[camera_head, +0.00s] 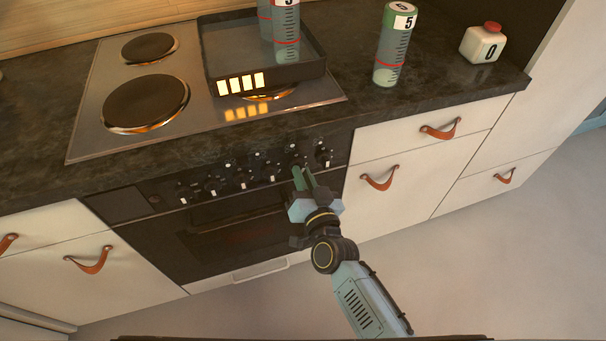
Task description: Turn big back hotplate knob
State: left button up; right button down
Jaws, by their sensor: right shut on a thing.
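The dark oven front has a row of several small black knobs (243,183) with pale marks, just below the worktop edge. My right gripper (302,172) reaches up from below and is shut on a knob near the right end of the row. Its green fingers hide most of that knob, and I cannot read its setting. One more knob (325,160) shows to the right of the fingers. The hob (85,127) above has a large front-left hotplate (146,103) and a smaller one behind it (149,47). My left gripper is not in view.
Another cylinder (394,45) and a white bottle (483,43) stand on the worktop. Drawers with leather pulls (380,180) flank the oven. The floor at right is clear.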

jog(key=m, duration=0.6)
jog(key=shift+d+f, duration=0.1)
jog(key=shift+m, duration=0.3)
dwell(0.3)
jog(key=c, duration=1.5)
grip_release()
jog(key=shift+o, duration=0.2)
